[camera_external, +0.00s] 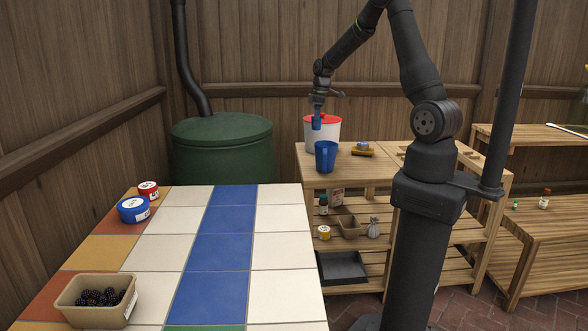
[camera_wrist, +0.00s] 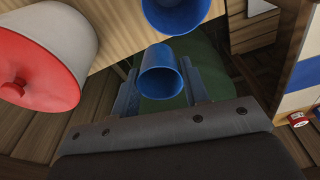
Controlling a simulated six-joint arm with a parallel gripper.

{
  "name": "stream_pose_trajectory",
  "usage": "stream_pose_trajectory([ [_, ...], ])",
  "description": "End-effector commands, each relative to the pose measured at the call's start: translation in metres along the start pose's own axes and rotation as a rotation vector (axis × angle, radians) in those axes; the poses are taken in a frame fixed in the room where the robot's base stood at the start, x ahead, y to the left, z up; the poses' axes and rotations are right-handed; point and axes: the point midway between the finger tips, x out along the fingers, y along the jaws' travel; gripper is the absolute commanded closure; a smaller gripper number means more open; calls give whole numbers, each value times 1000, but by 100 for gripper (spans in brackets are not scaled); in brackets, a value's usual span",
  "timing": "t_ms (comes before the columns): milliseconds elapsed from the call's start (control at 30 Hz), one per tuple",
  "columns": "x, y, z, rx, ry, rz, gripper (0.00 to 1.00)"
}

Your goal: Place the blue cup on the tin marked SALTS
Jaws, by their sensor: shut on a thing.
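A small blue cup (camera_wrist: 160,82) is between the two fingers of my gripper (camera_wrist: 159,72) in the wrist view. My gripper (camera_external: 317,105) is shut on the cup, above the wooden shelf's left end, in front of a white bucket. The held cup (camera_external: 316,124) shows small and partly covered in the external view. A blue tin (camera_external: 133,210) and a red tin (camera_external: 148,190) stand on the tiled table's far left. Their labels are too small to read, so I cannot tell which says SALTS. The red tin also shows in the wrist view (camera_wrist: 298,119).
A blue jug (camera_external: 326,157) and the white bucket with red lid (camera_external: 334,132) stand on the wooden shelf (camera_external: 312,181), close to my gripper. A berry box (camera_external: 66,302) sits at the tiled table's (camera_external: 212,252) front left. The table's middle is clear.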

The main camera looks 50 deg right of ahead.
Motion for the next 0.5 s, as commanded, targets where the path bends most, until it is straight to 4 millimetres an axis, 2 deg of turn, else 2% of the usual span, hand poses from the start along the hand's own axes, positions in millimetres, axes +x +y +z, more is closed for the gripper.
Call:
stream_pose_trajectory([
  [33,-2,17,17,41,0,5,80],
  [200,-9,63,74,161,0,20,80],
  [367,-16,100,132,272,0,34,80],
  [500,-22,125,187,370,0,45,80],
])
